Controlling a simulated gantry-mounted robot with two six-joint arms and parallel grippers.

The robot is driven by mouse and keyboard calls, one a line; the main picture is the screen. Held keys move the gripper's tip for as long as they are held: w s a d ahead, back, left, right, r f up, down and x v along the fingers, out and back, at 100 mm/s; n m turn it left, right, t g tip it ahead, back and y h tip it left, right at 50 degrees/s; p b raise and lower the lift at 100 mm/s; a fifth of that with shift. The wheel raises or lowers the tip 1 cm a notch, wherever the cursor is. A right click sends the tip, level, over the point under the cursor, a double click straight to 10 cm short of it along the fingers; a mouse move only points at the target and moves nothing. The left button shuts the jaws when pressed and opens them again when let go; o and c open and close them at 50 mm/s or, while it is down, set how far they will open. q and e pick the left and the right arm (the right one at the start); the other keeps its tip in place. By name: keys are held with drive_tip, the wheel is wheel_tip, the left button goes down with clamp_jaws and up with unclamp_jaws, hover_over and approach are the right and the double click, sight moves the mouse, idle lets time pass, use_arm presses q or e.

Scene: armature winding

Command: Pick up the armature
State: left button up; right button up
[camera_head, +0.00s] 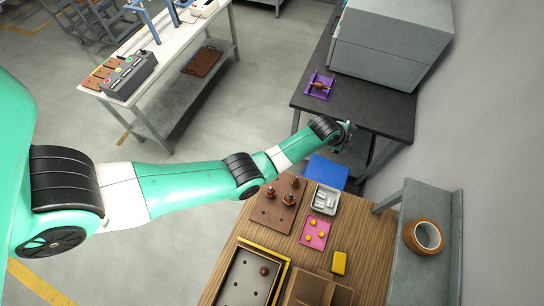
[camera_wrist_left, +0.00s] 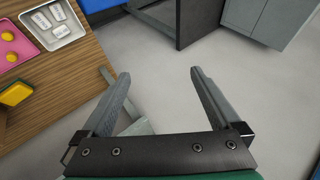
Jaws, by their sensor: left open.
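A small armature-like part (camera_head: 320,86), orange-brown and spindle-shaped, lies on a purple cradle (camera_head: 311,92) on the dark table. Several upright copper-coloured parts (camera_head: 289,199) stand on a brown board on the wooden table; I cannot tell whether they are armatures too. My left gripper (camera_head: 345,136) is beside the front edge of the dark table, apart from the cradle and the parts. In the left wrist view, my left gripper (camera_wrist_left: 160,75) is open and empty, with grey floor between its fingers. My right gripper is in neither view.
A large grey box (camera_head: 388,50) stands on the dark table (camera_head: 372,110). The wooden table (camera_head: 365,240) carries a white tray (camera_head: 325,199), a pink mat (camera_head: 313,233) and a yellow block (camera_head: 339,262). A grey shelf (camera_head: 430,200) with a tape roll (camera_head: 424,237) stands at right.

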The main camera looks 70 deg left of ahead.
use_arm(q)
drive_tip(key=s+a+f+g, duration=0.3)
drive_tip(key=s+f+g, duration=0.2)
drive_tip(key=s+f, duration=1.1)
drive_tip(key=n+g+h, duration=0.1)
drive_tip(key=g+h, duration=0.1)
drive_tip(key=g, duration=0.1)
approach(271, 191)
drive_tip(key=shift+w+a+f, duration=0.1)
drive_tip(key=shift+a+f, duration=0.55)
drive_tip(key=shift+a, duration=0.15)
wheel_tip(271, 191, down, 7)
drive_tip(key=b, duration=0.7)
drive_tip(key=shift+r, duration=0.2)
drive_tip(key=shift+w, duration=0.1)
drive_tip(key=f+b, duration=0.3)
drive_tip(key=d+f+b, duration=0.1)
drive_tip(key=f+b, duration=0.1)
drive_tip(key=shift+f, duration=0.1)
drive_tip(key=shift+a, duration=0.1)
clamp_jaws()
